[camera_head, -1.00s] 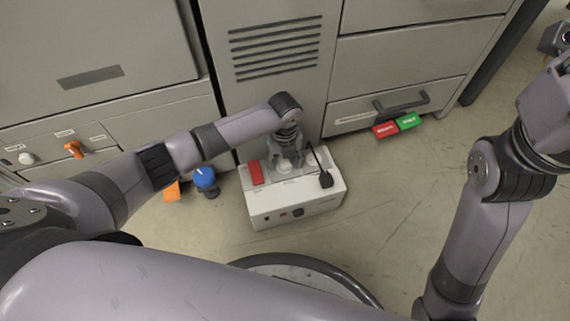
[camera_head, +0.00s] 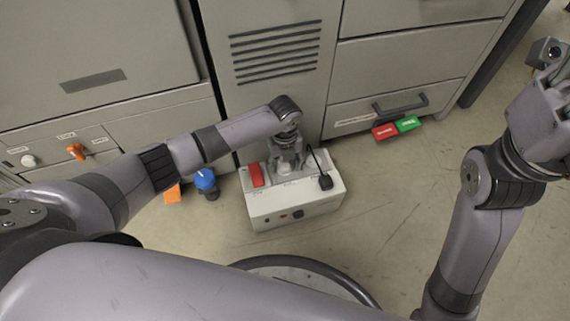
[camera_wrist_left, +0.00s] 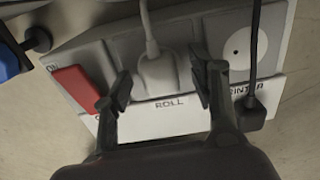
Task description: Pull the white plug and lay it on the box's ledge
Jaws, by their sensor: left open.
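The white plug (camera_wrist_left: 158,78) sits in the middle socket of the box, above the label ROLL, with its pale cord running up in the left wrist view. My left gripper (camera_wrist_left: 158,92) is open, with one finger on each side of the plug. In the head view the left gripper (camera_head: 286,160) points down over the box (camera_head: 296,208), and the plug is mostly hidden beneath it. The white ledge (camera_wrist_left: 165,119) with the labels runs along the near side of the sockets. My right arm is at the right of the head view; its fingers are not clearly shown.
A red switch (camera_wrist_left: 77,88) is left of the plug. A black plug (camera_wrist_left: 251,114) on a black cord hangs over the ledge at the right, beside an empty round socket (camera_wrist_left: 238,50). A blue-topped knob (camera_head: 205,180) and orange piece (camera_head: 172,194) lie left of the box.

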